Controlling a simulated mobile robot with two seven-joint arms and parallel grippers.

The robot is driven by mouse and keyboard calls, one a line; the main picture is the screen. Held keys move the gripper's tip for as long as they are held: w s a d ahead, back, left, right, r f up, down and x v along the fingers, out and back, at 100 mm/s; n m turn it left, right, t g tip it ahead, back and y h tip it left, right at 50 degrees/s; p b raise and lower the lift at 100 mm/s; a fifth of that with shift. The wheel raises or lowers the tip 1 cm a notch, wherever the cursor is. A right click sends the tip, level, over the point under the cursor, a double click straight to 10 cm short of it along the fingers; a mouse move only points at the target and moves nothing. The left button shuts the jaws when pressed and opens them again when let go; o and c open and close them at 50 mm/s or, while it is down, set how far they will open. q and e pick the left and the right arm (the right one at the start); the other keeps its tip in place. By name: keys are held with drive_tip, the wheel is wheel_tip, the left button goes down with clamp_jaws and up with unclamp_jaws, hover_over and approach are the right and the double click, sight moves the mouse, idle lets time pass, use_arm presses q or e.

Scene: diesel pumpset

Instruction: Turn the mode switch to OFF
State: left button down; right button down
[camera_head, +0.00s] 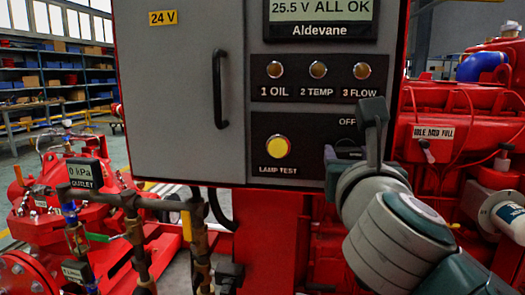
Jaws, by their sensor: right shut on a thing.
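The mode switch (347,152) is on the right side of the lower black plate of the grey control panel. Only a dark bit of it shows, beneath the OFF label (347,122); my gripper covers most of it, and its pointing direction and other labels are hidden. My right gripper (352,143) reaches in from the lower right, with its fingers at the panel face, and is shut on the switch. My left gripper is not in the view.
The yellow lamp test button (278,146) is left of the switch. Three indicator lamps (318,69) and a display (320,8) reading "25.5 V ALL OK" are above. A black door handle (220,88) projects at left. Pipes (135,230) stand below, red engine parts (455,115) at right.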

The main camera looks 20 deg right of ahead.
drive_tip(key=shift+r+n+p, duration=0.2)
drive_tip(key=shift+n+p, duration=1.4)
drive_tip(key=shift+n, duration=0.1)
drive_tip(key=n+p, duration=0.3)
drive_tip(key=n, duration=0.1)
drive_tip(key=n+p, duration=0.3)
drive_tip(key=n, duration=0.2)
drive_tip(key=shift+n, duration=0.4)
drive_tip(key=shift+f+n+p, duration=0.15)
drive_tip(key=shift+n+p, duration=0.75)
drive_tip(key=shift+n, duration=1.1)
drive_tip(key=shift+c, duration=1.2)
unclamp_jaws()
